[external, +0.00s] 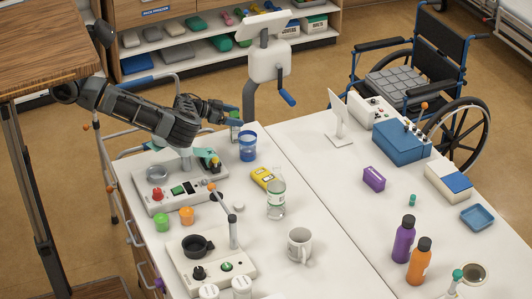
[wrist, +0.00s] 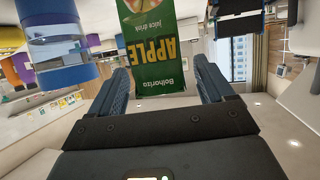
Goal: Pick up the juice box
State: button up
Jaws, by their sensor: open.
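The juice box (wrist: 158,50) is green with yellow "APPLE" lettering and appears upside down in the wrist view. My gripper (wrist: 161,68) is open, with one finger to each side of the box. The near end of the box shows between the fingers; I cannot tell whether either finger touches it. In the external view my gripper (external: 233,121) is at the far left edge of the white table, and the box there is mostly hidden by it.
A blue-banded clear cup (external: 247,147) stands close beside my gripper; it also shows in the wrist view (wrist: 55,45). A yellow device (external: 262,178), a clear bottle (external: 276,200) and a white mug (external: 300,244) stand nearer. A white screen stand (external: 268,62) rises behind.

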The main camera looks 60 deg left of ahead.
jog(key=shift+w, duration=0.1)
grip_shut()
dwell(0.8)
